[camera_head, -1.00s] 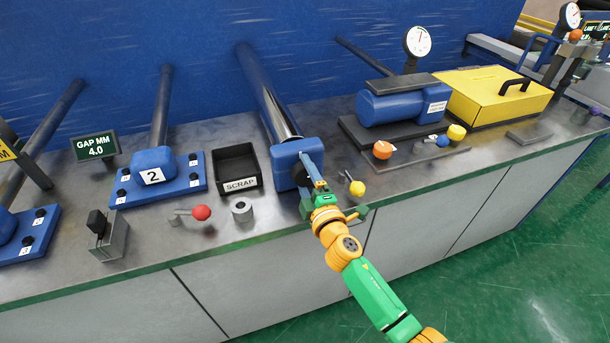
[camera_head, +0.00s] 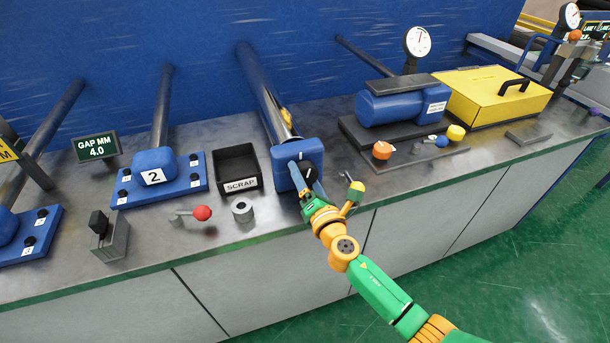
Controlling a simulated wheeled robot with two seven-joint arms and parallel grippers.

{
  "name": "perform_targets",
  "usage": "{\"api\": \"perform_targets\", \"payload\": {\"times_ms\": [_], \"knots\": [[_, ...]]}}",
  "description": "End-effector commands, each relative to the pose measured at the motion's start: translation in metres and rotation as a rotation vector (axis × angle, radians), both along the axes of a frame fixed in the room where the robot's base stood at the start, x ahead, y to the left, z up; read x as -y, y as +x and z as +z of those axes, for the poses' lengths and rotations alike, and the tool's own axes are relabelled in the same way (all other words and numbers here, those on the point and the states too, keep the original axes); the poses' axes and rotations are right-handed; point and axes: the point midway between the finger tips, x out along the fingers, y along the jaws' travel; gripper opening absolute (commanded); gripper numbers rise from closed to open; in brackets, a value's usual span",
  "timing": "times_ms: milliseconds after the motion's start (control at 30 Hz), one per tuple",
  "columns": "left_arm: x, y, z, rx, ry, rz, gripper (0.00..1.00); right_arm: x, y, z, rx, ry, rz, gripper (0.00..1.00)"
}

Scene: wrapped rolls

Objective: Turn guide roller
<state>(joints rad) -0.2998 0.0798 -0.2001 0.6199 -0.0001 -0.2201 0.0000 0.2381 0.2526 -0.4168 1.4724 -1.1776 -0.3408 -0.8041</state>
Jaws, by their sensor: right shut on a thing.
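The guide roller (camera_head: 262,88) is a shiny dark cylinder running from the blue back wall to a blue end block (camera_head: 285,153) at the bench's front edge. A white mark shows at the top of the block's front. My right gripper (camera_head: 307,176) is at the block's front face, its fingers turned at a slant. It is shut on the roller's end knob, which the fingers mostly hide. My left gripper is not in view.
A black SCRAP bin (camera_head: 237,168) and a red-knobbed lever (camera_head: 201,213) stand left of the block. A blue gauge unit (camera_head: 400,105) and a yellow case (camera_head: 495,94) stand to the right.

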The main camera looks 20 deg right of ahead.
Motion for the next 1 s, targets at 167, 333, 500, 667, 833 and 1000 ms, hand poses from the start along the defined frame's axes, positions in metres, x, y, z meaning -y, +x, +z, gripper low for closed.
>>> {"api": "perform_targets", "payload": {"times_ms": [167, 333, 500, 667, 833, 1000], "knots": [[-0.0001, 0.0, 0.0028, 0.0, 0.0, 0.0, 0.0, 0.0005, 0.0003, 0.0014, 0.005, -0.116, -0.001, 0.23], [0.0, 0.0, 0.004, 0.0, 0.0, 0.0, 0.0, 0.0005, 0.0004, 0.0012, 0.009, -0.197, -0.001, 0.23], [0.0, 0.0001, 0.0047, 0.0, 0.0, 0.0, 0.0, 0.0006, 0.0004, 0.0011, 0.01, -0.243, -0.001, 0.23], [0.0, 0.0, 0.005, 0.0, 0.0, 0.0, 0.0, 0.0008, 0.0005, 0.0011, 0.012, -0.264, -0.002, 0.23], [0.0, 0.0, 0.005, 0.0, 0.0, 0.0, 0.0, 0.0008, 0.0005, 0.0011, 0.012, -0.268, -0.002, 0.23], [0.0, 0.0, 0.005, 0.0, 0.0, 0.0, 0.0, 0.0008, 0.0005, 0.0012, 0.012, -0.267, -0.002, 0.23]]}}
